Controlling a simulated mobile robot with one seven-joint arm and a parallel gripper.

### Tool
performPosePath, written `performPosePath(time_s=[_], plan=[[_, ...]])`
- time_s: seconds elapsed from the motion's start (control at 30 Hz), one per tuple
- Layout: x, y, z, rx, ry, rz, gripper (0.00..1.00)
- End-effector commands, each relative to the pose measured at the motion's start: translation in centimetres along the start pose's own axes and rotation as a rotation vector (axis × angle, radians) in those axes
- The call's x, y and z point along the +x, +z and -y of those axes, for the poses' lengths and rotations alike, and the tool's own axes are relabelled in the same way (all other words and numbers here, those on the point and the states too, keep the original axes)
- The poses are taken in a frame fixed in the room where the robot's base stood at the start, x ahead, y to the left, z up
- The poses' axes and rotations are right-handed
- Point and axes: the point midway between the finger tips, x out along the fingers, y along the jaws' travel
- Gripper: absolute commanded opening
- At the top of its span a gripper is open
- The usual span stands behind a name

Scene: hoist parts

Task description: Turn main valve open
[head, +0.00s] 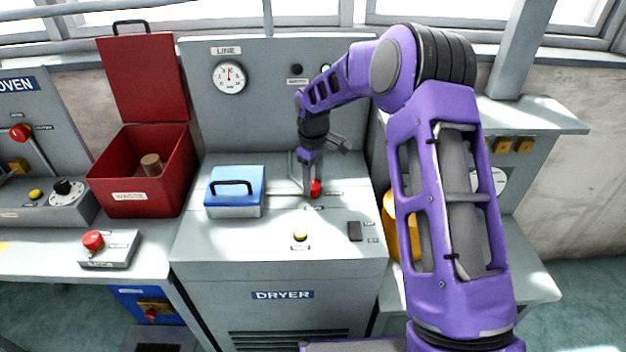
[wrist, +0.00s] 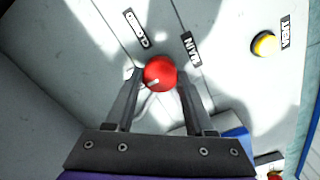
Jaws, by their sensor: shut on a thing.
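The main valve's red knob (head: 316,188) sits on the grey top of the dryer cabinet. In the wrist view the red knob (wrist: 160,73) is round with a small pale mark on its face, close to labels reading "MAIN" and "CLOSED". My gripper (head: 308,190) reaches down to it from above. In the wrist view its two fingers (wrist: 159,82) stand on either side of the knob and are shut on it. The fingers hide part of the valve below the knob.
A blue lidded box (head: 235,190) stands left of the valve. A yellow button (head: 300,236) and a black switch (head: 355,231) lie in front. A red waste bin (head: 145,185) stands open at left. A gauge (head: 229,77) is on the back panel.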

Motion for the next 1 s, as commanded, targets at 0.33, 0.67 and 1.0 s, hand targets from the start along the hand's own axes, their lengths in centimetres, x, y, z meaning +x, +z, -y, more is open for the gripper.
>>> performPosePath(time_s=[0.33,0.67,1.0], plan=[[0.07,0.07,0.02,-0.016,-0.001,0.002,0.00],[0.05,0.05,0.01,-0.015,-0.001,0.001,0.84],[-0.40,0.00,-0.04,-0.013,0.001,0.000,0.84]])
